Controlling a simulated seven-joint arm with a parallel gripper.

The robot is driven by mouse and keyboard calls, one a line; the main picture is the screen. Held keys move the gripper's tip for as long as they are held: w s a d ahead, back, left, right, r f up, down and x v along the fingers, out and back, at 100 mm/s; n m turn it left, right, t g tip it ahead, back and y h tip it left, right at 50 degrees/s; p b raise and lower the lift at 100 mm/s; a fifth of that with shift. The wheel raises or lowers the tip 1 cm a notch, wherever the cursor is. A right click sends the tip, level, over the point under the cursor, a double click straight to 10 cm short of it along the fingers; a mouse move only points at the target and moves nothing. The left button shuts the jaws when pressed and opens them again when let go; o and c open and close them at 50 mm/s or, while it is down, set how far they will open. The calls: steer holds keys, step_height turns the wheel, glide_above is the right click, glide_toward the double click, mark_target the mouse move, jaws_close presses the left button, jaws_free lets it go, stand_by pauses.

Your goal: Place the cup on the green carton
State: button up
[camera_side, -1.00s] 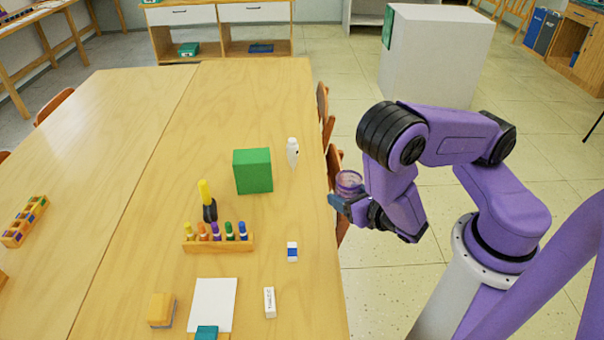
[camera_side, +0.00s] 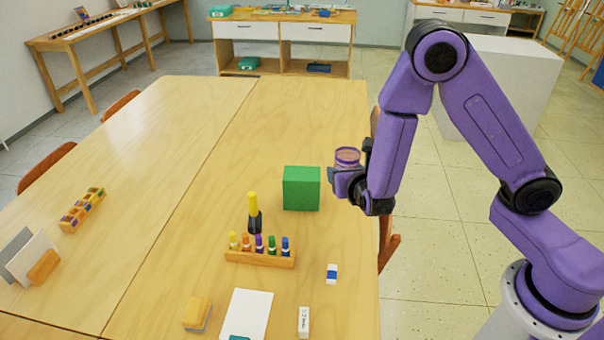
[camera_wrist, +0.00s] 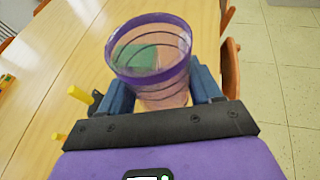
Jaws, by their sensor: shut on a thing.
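The cup (camera_side: 347,157) is clear with a purple rim and is held upright in my gripper (camera_side: 340,177), near the table's right edge. In the wrist view the cup (camera_wrist: 152,60) sits between the two blue fingers of my gripper (camera_wrist: 165,95), which touch its sides. The green carton (camera_side: 301,188) stands on the table to the left of my gripper, with nothing on its top. In the wrist view the carton (camera_wrist: 135,57) shows blurred through the cup's clear wall. The cup is apart from the carton and above the table's height.
A wooden rack with several markers (camera_side: 260,259) and a yellow-and-black bottle (camera_side: 254,214) stand in front left of the carton. A blue-and-white eraser (camera_side: 332,273), white paper (camera_side: 246,314) and a yellow sponge (camera_side: 197,313) lie nearer. The table behind the carton (camera_side: 310,120) is clear.

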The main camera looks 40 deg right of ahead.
mark_target(342, 148)
steer(key=shift+m+h, duration=0.3)
steer(key=w+r, duration=0.1)
steer(key=w+d+r, duration=0.1)
steer(key=r, duration=0.1)
steer(key=w+r, duration=0.1)
steer(key=w, duration=0.1)
steer(key=shift+w+d+r, duration=0.1)
steer(key=shift+d+r, duration=0.05)
steer(key=shift+d, duration=0.15)
steer(key=w+f, duration=0.3)
steer(key=w, duration=0.1)
steer(key=w+f, duration=0.3)
steer(key=w, duration=0.2)
steer(key=w+f, duration=0.3)
steer(key=w, duration=0.2)
steer(key=shift+a+f, duration=0.35)
steer(key=shift+f, duration=1.6)
steer(key=shift+f, duration=0.1)
steer(key=o, duration=1)
steer(key=shift+o, duration=0.2)
steer(key=shift+g, duration=0.3)
